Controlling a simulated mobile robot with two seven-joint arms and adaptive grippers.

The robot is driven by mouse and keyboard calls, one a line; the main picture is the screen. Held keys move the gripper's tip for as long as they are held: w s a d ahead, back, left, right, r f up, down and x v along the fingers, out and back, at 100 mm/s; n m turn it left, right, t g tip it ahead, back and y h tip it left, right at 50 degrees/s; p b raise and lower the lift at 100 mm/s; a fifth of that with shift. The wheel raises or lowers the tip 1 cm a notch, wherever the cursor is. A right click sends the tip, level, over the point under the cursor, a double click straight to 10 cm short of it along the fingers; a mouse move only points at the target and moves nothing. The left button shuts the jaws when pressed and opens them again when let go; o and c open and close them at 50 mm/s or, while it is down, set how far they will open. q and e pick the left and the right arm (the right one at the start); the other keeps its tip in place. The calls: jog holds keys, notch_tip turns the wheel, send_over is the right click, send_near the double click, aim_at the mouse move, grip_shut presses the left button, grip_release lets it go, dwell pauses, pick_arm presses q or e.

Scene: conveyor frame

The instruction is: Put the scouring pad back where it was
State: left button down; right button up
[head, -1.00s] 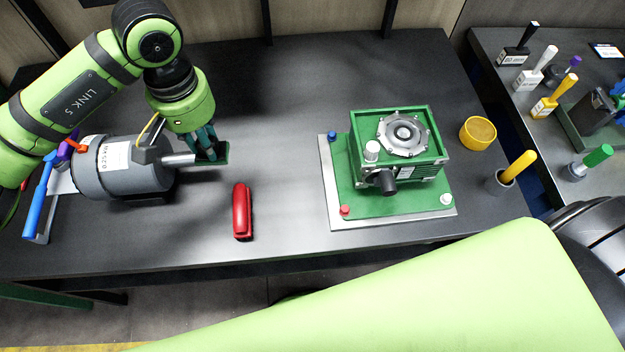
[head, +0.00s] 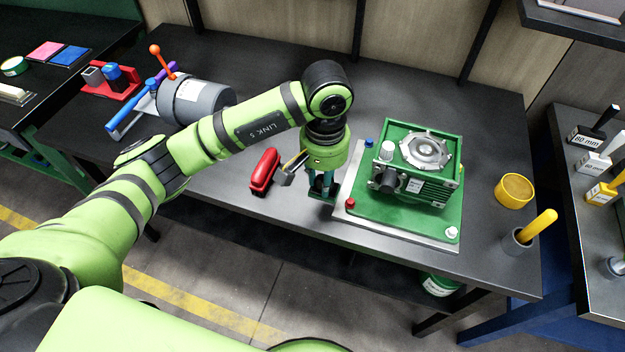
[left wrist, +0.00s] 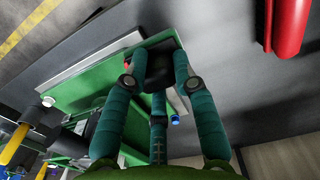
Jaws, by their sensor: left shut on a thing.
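My left gripper (head: 321,184) points down over the dark table, between the red stapler-like object and the green machine's base plate. It is shut on a dark green flat piece, apparently the scouring pad (head: 322,197), which shows just under the fingertips. In the left wrist view the three teal fingers (left wrist: 158,85) close around a dark block with a green edge, the same pad (left wrist: 152,47). The fingers hide much of it. Whether it touches the table is unclear. My right gripper is not in view.
The green machine (head: 425,165) stands close right of the gripper, the red object (head: 264,170) close left. A grey motor (head: 195,100) is at the back left. A pink pad (head: 44,50) and a blue pad (head: 69,56) lie on the left table. A yellow cup (head: 514,190) stands right.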

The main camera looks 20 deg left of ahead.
pick_arm(q)
jog(key=w+a+f, duration=0.1)
jog(key=w+a+f+p, duration=0.1)
jog(key=w+a, duration=0.1)
jog(key=shift+a+f, duration=0.2)
jog(key=shift+f, duration=0.1)
jog(key=shift+w+a+f, duration=0.15)
jog(key=shift+a+f, duration=0.05)
jog(key=shift+f, duration=0.3)
notch_tip(320, 180, down, 3)
jog(key=shift+f+p, duration=0.1)
jog(key=shift+p, duration=0.75)
jog(key=shift+f, duration=0.2)
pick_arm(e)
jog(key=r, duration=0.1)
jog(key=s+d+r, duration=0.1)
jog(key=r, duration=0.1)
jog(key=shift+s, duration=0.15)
pick_arm(q)
jog(key=shift+f, duration=0.1)
